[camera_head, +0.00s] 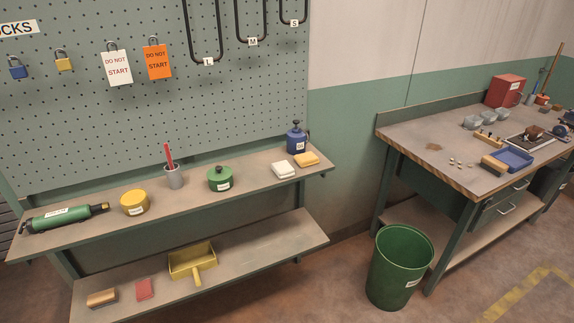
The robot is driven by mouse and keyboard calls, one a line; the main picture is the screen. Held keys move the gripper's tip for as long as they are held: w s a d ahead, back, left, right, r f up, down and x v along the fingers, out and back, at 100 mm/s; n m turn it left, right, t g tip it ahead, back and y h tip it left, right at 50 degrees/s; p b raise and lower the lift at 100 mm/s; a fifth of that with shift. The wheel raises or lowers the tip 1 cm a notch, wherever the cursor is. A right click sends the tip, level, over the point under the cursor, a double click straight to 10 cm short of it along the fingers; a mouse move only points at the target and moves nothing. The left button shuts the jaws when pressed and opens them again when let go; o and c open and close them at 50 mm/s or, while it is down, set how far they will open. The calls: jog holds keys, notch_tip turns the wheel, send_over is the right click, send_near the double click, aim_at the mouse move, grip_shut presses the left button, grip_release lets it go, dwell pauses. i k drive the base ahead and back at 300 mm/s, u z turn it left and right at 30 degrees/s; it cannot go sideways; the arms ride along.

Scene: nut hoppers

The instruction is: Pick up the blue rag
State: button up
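I cannot make out a blue rag in the head view. Folded cloth-like pads lie on the shelves: a white one (283,170) and an orange one (306,160) side by side at the right end of the upper shelf (247,192), and a red one (145,289) on the lower shelf (240,262). The blue things I see are a dispenser can (296,138) behind the white and orange pads, a padlock (18,69) on the pegboard, and a tray (513,157) on the right workbench. My gripper is not in view.
A green bin (399,267) stands on the floor between the shelves and the workbench (405,137). A yellow dustpan (192,261) lies below.

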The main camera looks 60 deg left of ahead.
aim_at(309, 159)
jog(key=k, duration=0.9)
jog(key=u, duration=2.4)
jog(key=i, duration=0.45)
jog(key=z, duration=0.05)
